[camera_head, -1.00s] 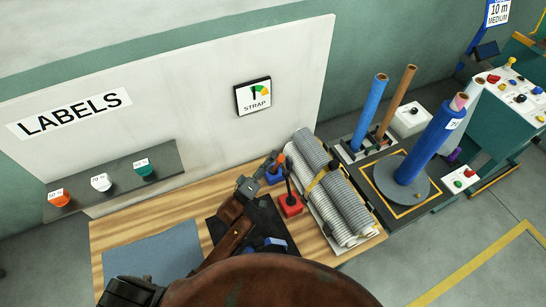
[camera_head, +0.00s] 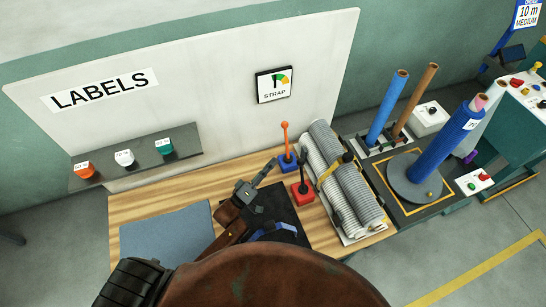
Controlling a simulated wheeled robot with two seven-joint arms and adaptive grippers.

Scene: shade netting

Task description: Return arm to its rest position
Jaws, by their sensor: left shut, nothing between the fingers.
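My left gripper (camera_head: 258,182) is over the wooden bench, above the edge of a black mat (camera_head: 285,205). It is shut and empty, pointing up and to the right toward two upright levers. The brown left arm runs down from it to the bottom of the picture, where a large brown link of mine hides the front of the bench. My right gripper is not in this view.
An orange-topped lever on a blue base (camera_head: 287,162) and a dark lever on a red base (camera_head: 303,192) stand close to the gripper. Grey netting rolls (camera_head: 345,185) lie to their right. A blue-grey mat (camera_head: 165,230) lies left. Blue tubes stand farther right.

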